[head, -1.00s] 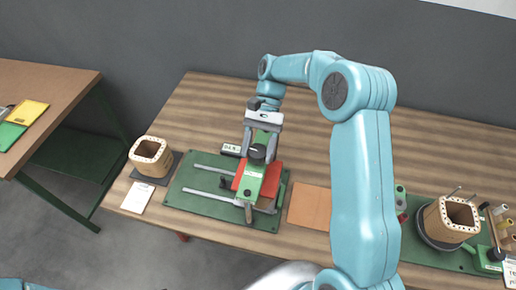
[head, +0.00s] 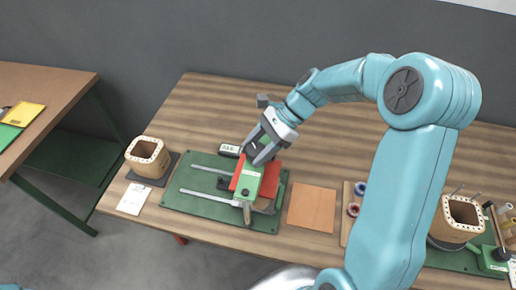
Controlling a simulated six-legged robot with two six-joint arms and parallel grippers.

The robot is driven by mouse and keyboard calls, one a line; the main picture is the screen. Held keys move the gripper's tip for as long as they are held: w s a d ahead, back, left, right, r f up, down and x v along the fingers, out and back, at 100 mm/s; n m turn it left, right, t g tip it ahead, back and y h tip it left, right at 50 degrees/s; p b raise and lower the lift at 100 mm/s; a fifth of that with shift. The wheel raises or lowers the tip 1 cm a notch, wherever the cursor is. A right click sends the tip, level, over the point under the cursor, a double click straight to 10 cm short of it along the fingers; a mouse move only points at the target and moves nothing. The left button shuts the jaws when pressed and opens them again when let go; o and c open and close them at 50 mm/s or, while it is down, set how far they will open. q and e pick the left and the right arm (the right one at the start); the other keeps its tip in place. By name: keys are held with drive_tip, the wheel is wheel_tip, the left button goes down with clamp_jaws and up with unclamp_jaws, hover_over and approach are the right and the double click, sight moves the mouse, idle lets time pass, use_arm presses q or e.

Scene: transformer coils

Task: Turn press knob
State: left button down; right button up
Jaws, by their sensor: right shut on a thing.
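The press has a green baseplate (head: 190,207), two metal rails, red plates (head: 269,181) and a green bridge (head: 247,185) across the top. My right gripper (head: 259,155) reaches in from the right and points down at the far end of the bridge. Its fingers are shut on the press knob, which is mostly hidden between them. The gripper is tilted, its wrist up and to the right. My left gripper is out of view.
A small display (head: 229,151) stands behind the press. A wooden coil form (head: 148,154) and white card (head: 133,199) are at the left, an orange mat (head: 312,208) at the right.

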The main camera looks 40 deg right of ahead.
drive_tip(key=shift+s+a+m+t, duration=0.1)
drive_tip(key=shift+a+m+t, duration=0.15)
drive_tip(key=shift+m, duration=0.25)
